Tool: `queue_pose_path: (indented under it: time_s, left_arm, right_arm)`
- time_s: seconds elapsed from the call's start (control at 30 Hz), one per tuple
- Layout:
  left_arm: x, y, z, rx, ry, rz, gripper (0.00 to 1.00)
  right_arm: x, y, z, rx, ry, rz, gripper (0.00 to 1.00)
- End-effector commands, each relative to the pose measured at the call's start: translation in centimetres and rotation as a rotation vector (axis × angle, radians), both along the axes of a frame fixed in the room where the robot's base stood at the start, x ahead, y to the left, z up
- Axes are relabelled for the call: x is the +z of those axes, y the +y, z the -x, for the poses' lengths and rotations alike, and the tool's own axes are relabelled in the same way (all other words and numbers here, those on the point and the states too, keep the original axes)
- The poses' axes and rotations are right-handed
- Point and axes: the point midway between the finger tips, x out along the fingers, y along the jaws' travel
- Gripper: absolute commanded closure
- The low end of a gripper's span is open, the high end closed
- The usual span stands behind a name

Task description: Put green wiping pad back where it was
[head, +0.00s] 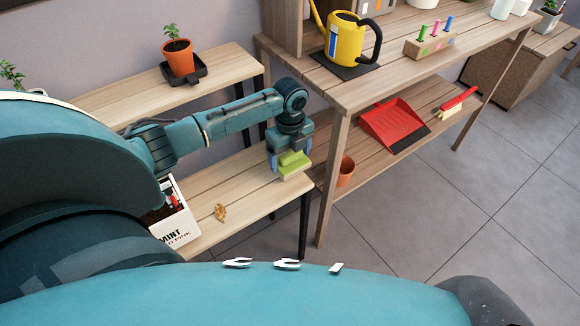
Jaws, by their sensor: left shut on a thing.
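The green wiping pad (294,160) is held in my left gripper (288,152), whose fingers are shut on it. The pad is at the right end of the low wooden bench (243,187), at or just above its top. I cannot tell whether it touches the wood. A yellow-green layer shows on the pad's lower side. My right gripper is not in the head view.
A small gold object (220,212) lies on the bench, with a white box (178,232) to its left. A wooden table (350,92) on the right bears a yellow watering can (345,40); its lower shelf holds a red dustpan (394,125) and an orange pot (346,171).

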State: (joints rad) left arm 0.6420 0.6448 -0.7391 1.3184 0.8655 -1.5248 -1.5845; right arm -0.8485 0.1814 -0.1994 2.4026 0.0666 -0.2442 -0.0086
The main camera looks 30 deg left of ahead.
Motion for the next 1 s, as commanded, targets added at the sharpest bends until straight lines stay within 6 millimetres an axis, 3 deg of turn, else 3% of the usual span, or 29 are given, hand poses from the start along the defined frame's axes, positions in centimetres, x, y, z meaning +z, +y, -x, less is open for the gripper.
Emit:
queue_pose_path:
  time_s: [0.3,0.63,0.67,0.7,0.83,1.0]
  left_arm:
    - [-3.7,0.0,0.0,0.001,0.001,0.000,0.35]
    - [-4.1,0.0,0.0,0.001,0.000,-0.001,0.35]
    - [-4.0,0.0,0.0,0.001,0.000,-0.001,0.15]
    - [-4.0,0.0,0.0,0.001,0.000,-0.001,0.11]
    - [-4.0,0.0,0.0,0.001,0.000,-0.001,0.01]
    - [-4.0,0.0,0.0,0.001,0.000,-0.001,0.00]
  right_arm:
    - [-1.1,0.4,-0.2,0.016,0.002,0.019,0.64]
    - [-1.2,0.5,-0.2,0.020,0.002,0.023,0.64]
    - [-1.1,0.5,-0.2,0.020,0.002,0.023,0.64]
    - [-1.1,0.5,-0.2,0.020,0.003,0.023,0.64]
    - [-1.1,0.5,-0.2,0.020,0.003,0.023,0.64]
    - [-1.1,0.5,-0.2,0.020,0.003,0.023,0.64]
